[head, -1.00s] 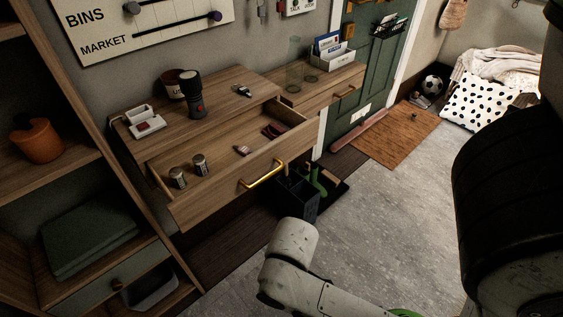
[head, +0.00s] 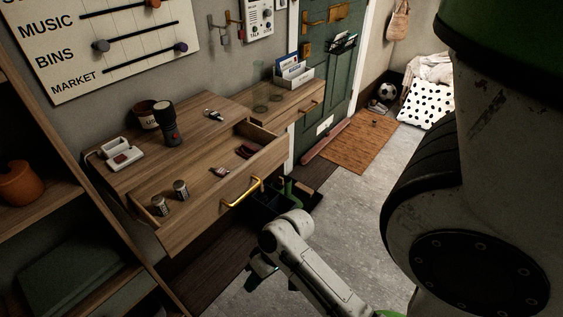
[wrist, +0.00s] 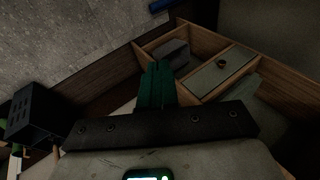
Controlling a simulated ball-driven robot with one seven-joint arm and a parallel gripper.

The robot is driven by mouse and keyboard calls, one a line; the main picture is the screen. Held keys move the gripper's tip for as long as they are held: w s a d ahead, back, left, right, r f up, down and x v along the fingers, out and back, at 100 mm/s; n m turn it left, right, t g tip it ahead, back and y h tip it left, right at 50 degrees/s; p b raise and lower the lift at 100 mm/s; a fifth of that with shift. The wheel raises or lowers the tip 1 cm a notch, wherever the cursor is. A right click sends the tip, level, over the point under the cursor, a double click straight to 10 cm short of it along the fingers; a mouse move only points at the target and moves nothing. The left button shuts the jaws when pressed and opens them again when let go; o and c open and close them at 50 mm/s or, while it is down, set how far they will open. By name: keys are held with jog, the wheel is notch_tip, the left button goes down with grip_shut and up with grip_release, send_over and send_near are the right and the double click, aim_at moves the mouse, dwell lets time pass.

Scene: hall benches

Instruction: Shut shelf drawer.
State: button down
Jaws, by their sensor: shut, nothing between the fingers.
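A wooden drawer (head: 214,216) with a gold bar handle (head: 241,192) stands pulled out from a wall-mounted wooden unit in the head view. It holds two small jars (head: 170,198) and a dark reddish item (head: 246,150). At the left, a tall shelf (head: 118,222) has a grey-green drawer front (head: 101,298), cut off by the frame. The wrist view shows a grey-green drawer front (wrist: 213,75) with a round knob (wrist: 222,63); I cannot tell if it is ajar. My gripper (head: 258,282), low in front of the wooden drawer, has its green fingers (wrist: 157,84) together, empty, touching neither drawer.
A dark bin (head: 268,205) stands on the floor below the drawer's right end. The unit's top holds a dark flashlight (head: 165,125) and a white device (head: 122,157). Grey floor (head: 345,235) is clear to the right, beyond my arm.

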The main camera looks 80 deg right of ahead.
aim_at(243, 144)
jog(key=s+d+r+m+t+h+p, duration=0.1)
jog(key=d+r+m+t+h, duration=0.1)
jog(key=d+m+t, duration=0.35)
jog(key=s+d+r+m+t+h+p, duration=0.1)
jog(key=s+d+r+m+t, duration=0.15)
jog(key=d, duration=0.55)
jog(key=s+d+r+m+t+h+p, duration=0.2)
jog(key=s+d+r+m+h, duration=0.5)
jog(key=s+d+m+h, duration=0.4)
jog(key=w+d+p, duration=0.1)
jog(key=w+d, duration=0.1)
jog(key=w, duration=0.1)
jog(key=w+d+n+p, duration=0.1)
jog(key=w+d, duration=0.2)
jog(key=w, duration=0.1)
jog(key=w+d+n+p, duration=0.1)
jog(key=w+d, duration=0.2)
jog(key=w, duration=0.1)
jog(key=shift+y, duration=0.3)
